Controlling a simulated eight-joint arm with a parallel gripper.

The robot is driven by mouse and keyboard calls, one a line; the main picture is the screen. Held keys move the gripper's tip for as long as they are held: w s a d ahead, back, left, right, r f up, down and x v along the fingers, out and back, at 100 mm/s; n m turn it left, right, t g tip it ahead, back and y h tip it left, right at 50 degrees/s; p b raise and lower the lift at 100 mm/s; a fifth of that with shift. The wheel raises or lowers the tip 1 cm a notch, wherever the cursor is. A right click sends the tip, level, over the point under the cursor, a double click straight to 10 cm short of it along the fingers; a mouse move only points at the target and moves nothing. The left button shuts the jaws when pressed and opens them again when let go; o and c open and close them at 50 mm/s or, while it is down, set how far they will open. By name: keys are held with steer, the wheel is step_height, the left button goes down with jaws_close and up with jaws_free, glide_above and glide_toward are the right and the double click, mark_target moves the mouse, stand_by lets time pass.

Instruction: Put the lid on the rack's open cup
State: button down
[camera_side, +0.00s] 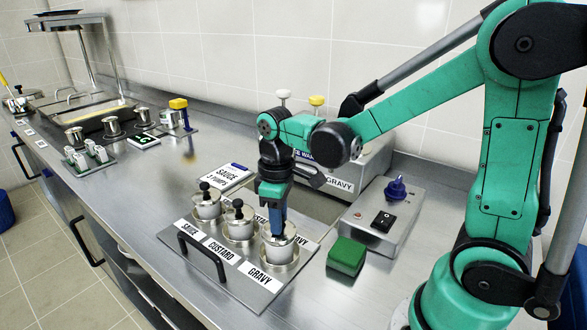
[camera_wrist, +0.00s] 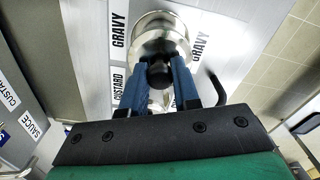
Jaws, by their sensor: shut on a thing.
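The rack (camera_side: 238,272) is a metal tray with a black handle and three steel cups, labelled sauce, custard and gravy. The sauce cup (camera_side: 206,207) and custard cup (camera_side: 239,225) wear lids with black knobs. My gripper (camera_side: 279,232) points down at the gravy cup (camera_side: 281,252), at the rack's right end. In the wrist view, my blue fingers (camera_wrist: 159,70) are shut on the black knob of the lid (camera_wrist: 158,74). The steel gravy cup (camera_wrist: 161,24) is directly by it. The fingers hide part of the lid, and I cannot tell whether it touches the cup's rim.
A green block (camera_side: 346,257) stands close right of the rack. Behind it is a switch box (camera_side: 380,216) with a blue knob. A sauce sign (camera_side: 228,176) and a gravy-labelled steel unit (camera_side: 343,170) stand behind.

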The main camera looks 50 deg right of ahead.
steer(key=shift+c, duration=0.5)
jaws_free()
steer(key=shift+r, duration=0.1)
steer(key=shift+r, duration=3.4)
